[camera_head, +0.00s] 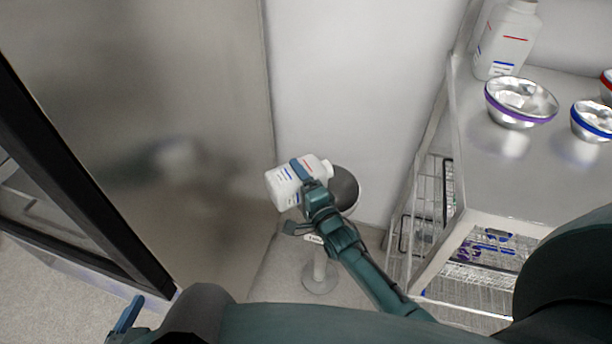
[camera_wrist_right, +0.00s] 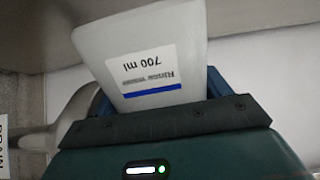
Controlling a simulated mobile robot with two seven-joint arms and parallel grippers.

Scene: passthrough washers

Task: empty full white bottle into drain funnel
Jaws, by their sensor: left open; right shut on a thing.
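The white bottle (camera_head: 284,187), with red and blue label marks, is held by my right gripper (camera_head: 304,188), which is shut on it. The bottle lies tipped nearly sideways, its neck pointing right over the grey drain funnel (camera_head: 346,190). Whether liquid is flowing out cannot be seen. In the right wrist view the bottle (camera_wrist_right: 140,55) shows an upside-down "700 ml" label, and the funnel (camera_wrist_right: 76,122) is partly hidden behind my gripper. My left gripper (camera_head: 128,316) is open at the lower left edge, mostly hidden, away from the bottle.
A steel table (camera_head: 492,180) on the right carries another white bottle (camera_head: 507,40), a purple-rimmed bowl (camera_head: 518,118) and a blue-rimmed bowl (camera_head: 590,132). Wire racks (camera_head: 432,205) stand beside and under it. A steel cabinet panel (camera_head: 190,90) is close on the left of the funnel.

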